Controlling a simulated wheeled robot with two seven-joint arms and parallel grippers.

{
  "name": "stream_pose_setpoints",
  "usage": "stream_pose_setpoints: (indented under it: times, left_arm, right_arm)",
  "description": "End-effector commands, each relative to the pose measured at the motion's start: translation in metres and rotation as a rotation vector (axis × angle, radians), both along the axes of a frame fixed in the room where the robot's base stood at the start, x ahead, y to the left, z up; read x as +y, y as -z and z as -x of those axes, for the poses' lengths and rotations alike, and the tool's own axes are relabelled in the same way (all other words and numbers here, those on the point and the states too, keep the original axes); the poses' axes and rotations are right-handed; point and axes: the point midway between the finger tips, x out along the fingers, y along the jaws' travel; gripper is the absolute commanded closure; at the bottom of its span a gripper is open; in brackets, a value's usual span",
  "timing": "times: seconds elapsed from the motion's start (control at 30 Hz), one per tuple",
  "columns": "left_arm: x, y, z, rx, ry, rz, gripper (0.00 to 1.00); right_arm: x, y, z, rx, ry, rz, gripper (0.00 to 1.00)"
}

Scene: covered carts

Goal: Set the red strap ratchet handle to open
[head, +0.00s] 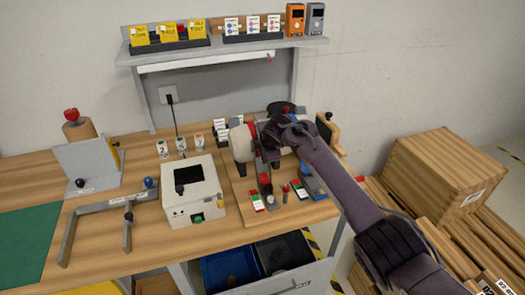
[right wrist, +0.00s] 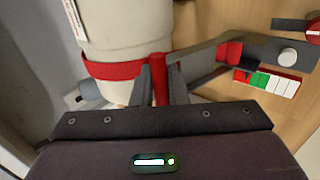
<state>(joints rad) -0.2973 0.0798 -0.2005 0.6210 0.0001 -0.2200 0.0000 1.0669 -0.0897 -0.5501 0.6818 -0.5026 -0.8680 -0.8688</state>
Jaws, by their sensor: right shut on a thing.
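A white cylinder (right wrist: 115,40) with a red strap (right wrist: 108,70) around it fills the upper left of the right wrist view. A red handle piece (right wrist: 160,75) stands at the strap's right end. My right gripper (right wrist: 163,85) is shut on this red handle, with one dark finger on each side. The handle's exact angle is hard to tell. My left gripper is not in view.
A grey bar with a red block (right wrist: 232,52) runs right of the handle, beside a red, green and white strip (right wrist: 268,82). A white box (head: 194,190) and a grey bracket (head: 100,212) stand left on the bench. Wooden crates (head: 430,175) stand at right.

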Motion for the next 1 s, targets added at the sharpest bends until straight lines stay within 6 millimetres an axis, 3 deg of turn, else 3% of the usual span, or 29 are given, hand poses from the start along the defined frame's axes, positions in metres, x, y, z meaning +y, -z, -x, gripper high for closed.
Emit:
stream_pose_setpoints:
  times: [0.63, 0.67, 0.7, 1.0]
  left_arm:
    - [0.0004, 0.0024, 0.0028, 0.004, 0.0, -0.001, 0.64]
    - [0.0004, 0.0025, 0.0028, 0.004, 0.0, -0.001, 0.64]
    - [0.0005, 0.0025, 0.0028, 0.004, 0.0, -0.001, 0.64]
    - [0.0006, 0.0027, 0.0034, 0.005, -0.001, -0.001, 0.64]
  right_arm:
    - [0.0001, 0.0083, 0.0025, 0.011, -0.003, 0.005, 1.0]
    - [0.0, 0.0085, 0.0026, 0.012, -0.003, 0.006, 0.83]
    - [-0.0001, 0.0085, 0.0026, 0.012, -0.002, 0.006, 0.81]
    - [-0.0005, 0.0062, 0.0041, 0.011, -0.002, 0.005, 0.81]
